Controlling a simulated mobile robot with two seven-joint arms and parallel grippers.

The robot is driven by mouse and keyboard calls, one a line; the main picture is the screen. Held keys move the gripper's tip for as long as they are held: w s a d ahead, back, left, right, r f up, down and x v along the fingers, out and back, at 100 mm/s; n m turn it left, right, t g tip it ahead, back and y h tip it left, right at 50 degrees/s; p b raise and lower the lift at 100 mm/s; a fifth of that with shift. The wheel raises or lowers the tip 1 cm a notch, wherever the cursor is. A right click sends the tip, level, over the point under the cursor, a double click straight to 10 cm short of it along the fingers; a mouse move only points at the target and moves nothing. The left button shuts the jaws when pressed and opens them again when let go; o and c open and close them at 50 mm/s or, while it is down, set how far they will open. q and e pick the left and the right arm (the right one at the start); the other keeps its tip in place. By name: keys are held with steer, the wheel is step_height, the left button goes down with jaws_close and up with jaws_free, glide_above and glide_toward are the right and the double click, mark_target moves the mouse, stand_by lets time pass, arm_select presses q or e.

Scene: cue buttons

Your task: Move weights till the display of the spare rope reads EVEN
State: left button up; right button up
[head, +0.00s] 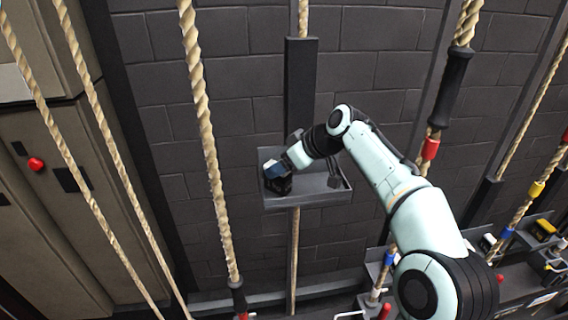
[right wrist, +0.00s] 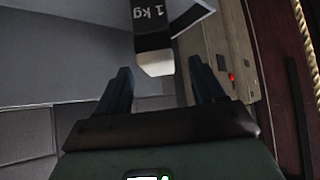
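A grey tray (head: 325,200) hangs on a rope in front of the dark wall, in the middle of the head view. My right gripper (head: 274,172) is over the left part of this tray, at a dark weight (head: 280,187). In the right wrist view my right gripper (right wrist: 160,80) has its two fingers apart. A black weight marked "1 kg" (right wrist: 150,20) with a whitish end shows between and beyond the fingertips, with a gap on the right side. I cannot make out a readable display or tell which rope is the spare one. My left gripper is not in view.
Thick ropes hang left and right of the tray, one (head: 206,130) close on its left. A tan cabinet (head: 45,210) with a red button (head: 36,164) stands at the left. Shelves with yellow items (head: 543,228) are at the lower right.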

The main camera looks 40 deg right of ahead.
steer(key=shift+f, duration=0.25)
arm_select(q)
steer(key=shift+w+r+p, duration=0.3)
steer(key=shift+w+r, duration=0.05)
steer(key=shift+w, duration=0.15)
arm_select(e)
steer(key=v, duration=1.3)
steer(key=shift+r, duration=0.35)
